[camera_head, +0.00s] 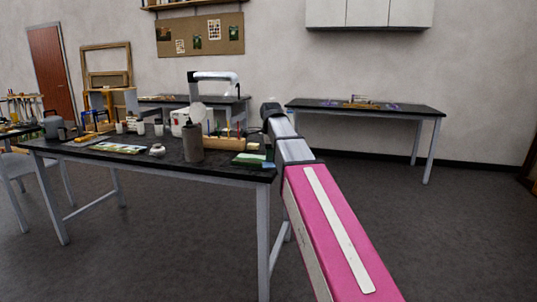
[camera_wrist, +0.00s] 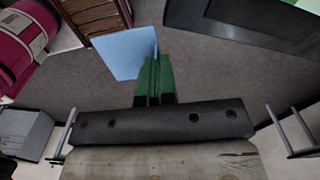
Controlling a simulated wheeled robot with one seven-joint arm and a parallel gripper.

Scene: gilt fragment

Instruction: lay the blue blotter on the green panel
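In the wrist view the blue blotter (camera_wrist: 126,52) is a flat pale blue sheet. My gripper (camera_wrist: 154,62) has two green fingers close together on the sheet's right lower part, and the sheet sticks out between and beyond them. In the head view a flat green thing (camera_head: 247,160), which looks like the green panel, lies near the right end of the long dark table. A small blue patch shows beside it, near my arm; I cannot tell whether it is the blotter. My gripper is not clear in the head view, hidden by my arm.
The long dark table (camera_head: 125,157) also holds a dark cylinder (camera_head: 193,143), a wooden rack (camera_head: 225,144) of coloured sticks, a small pot (camera_head: 157,150) and a lamp (camera_head: 215,76). Another dark table (camera_head: 405,109) stands at the back right. Grey floor lies open between.

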